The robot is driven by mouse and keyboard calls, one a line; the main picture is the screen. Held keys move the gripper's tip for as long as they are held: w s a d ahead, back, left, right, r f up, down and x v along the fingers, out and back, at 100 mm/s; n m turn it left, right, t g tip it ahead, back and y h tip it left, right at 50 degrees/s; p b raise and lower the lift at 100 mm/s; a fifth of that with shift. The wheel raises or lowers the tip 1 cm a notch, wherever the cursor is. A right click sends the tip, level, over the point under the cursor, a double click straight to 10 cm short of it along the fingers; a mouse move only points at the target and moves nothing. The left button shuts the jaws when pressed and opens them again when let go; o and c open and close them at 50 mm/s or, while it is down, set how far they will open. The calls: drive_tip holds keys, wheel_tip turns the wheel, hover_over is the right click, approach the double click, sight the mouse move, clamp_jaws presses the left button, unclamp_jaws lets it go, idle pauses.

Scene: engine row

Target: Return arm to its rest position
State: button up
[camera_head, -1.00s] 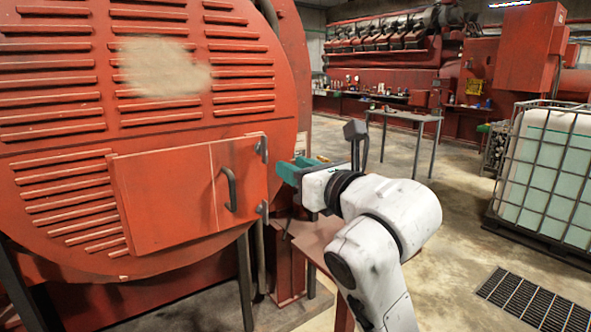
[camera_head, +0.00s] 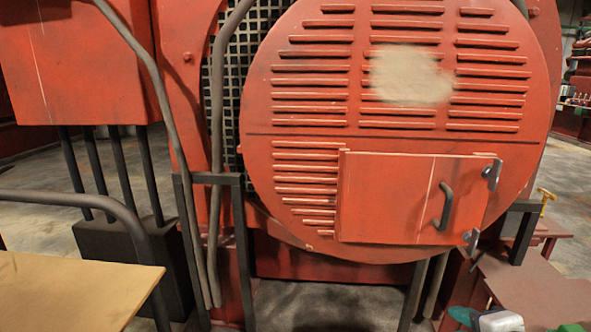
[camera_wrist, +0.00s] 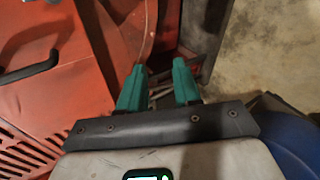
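My gripper (camera_wrist: 159,82) shows in the wrist view with its two teal fingers apart and nothing held between them. Beyond the fingers are red metal and a grey-brown floor. In the head view only a small part of my arm's end shows at the bottom right edge, with teal and white parts cut off by the frame. The arm's end is low, below and right of the red hatch door (camera_head: 390,195). Most of the arm is out of the head view.
A big round red louvred cover (camera_head: 300,100) fills the right middle; its hatch is closed. A red ledge (camera_head: 530,290) is at lower right. A tan board (camera_head: 75,290) and a dark rail (camera_head: 70,198) are at lower left. Concrete floor (camera_head: 40,175) shows behind.

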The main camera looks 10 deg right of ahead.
drive_tip(key=s+a+f+m+g+p, duration=0.1)
drive_tip(key=s+a+f+m+g, duration=0.2)
drive_tip(key=s+f+m, duration=0.6)
drive_tip(key=s+a+f+m+g+y+p, duration=0.1)
drive_tip(key=s+a+f+m+g, duration=0.3)
drive_tip(key=s+f, duration=1)
drive_tip(key=s+m+g, duration=0.1)
drive_tip(key=m+g, duration=0.2)
drive_tip(key=m, duration=0.1)
drive_tip(key=shift+f+m+y, duration=0.15)
drive_tip(key=shift+m+y, duration=0.15)
drive_tip(key=shift+m, duration=0.1)
